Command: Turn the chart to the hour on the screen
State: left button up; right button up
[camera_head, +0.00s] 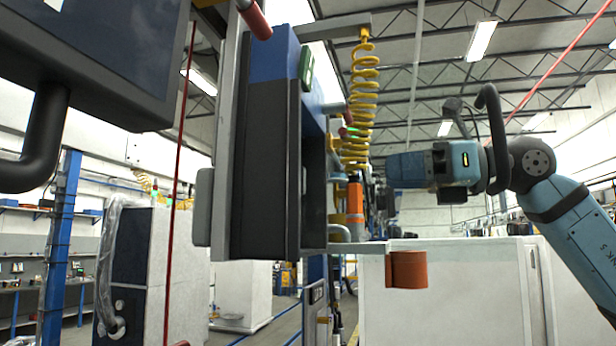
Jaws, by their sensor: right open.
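My right arm comes in from the right, and its gripper (393,172) points left in mid-air, just right of the yellow coiled hose. It is open, with nothing visible between its fingers; the fingertips are small and dark against the background. My left gripper is not in view. A dark panel (105,45) fills the upper left corner; I cannot tell whether it is the screen, and no hour is readable on it. I cannot make out a chart.
A yellow coiled hose (361,95) hangs from a bracket with an orange tool (354,205) below it. A large white box (450,295) stands low on the right. A thin red pole (178,170) rises at left.

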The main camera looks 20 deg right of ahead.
jog(key=p+x, duration=0.4)
jog(key=x, duration=0.9)
jog(key=shift+w+a, duration=0.2)
jog(key=shift+w, duration=0.15)
grip_shut()
